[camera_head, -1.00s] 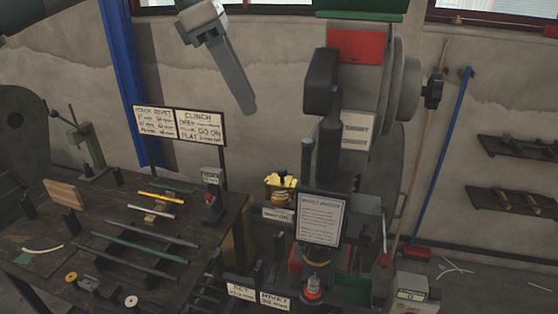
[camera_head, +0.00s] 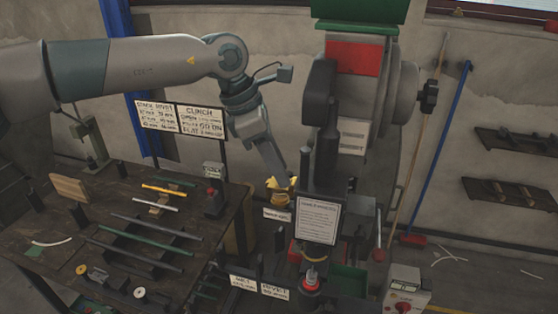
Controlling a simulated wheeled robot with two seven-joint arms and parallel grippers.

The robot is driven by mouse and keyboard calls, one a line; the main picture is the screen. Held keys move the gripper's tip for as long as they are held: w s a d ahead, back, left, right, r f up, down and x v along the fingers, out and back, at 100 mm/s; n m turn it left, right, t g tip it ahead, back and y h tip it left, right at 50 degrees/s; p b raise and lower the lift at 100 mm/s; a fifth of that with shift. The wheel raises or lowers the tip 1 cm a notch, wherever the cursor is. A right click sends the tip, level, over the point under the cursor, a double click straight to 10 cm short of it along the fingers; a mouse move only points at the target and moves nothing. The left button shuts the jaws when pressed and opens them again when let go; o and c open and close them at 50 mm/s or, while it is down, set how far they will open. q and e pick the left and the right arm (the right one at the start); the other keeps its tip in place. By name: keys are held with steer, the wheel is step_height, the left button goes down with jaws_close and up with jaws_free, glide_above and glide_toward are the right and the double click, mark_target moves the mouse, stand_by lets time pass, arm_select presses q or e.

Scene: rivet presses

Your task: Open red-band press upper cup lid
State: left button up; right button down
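The press (camera_head: 323,90) stands right of centre with a red panel (camera_head: 353,56) on its upper front and a green top. A small cup with yellow parts at its rim (camera_head: 283,196) sits left of the press column, above a small white label. I cannot tell whether a lid on it is open or shut. My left gripper (camera_head: 283,176) reaches down from the upper left, its tip at or just above the yellow parts. I cannot tell contact or finger opening. It partly hides the cup. My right gripper is not in view.
A dark workbench (camera_head: 105,222) at the left holds rods, spools and a wooden block. White signs (camera_head: 201,122) stand behind it. A printed sheet (camera_head: 318,219) stands in front of the press. A red-ringed fixture (camera_head: 311,282) is below. A control box (camera_head: 404,288) is at the lower right.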

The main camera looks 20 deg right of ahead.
arm_select(q)
steer(key=shift+f, duration=0.25)
jaws_close()
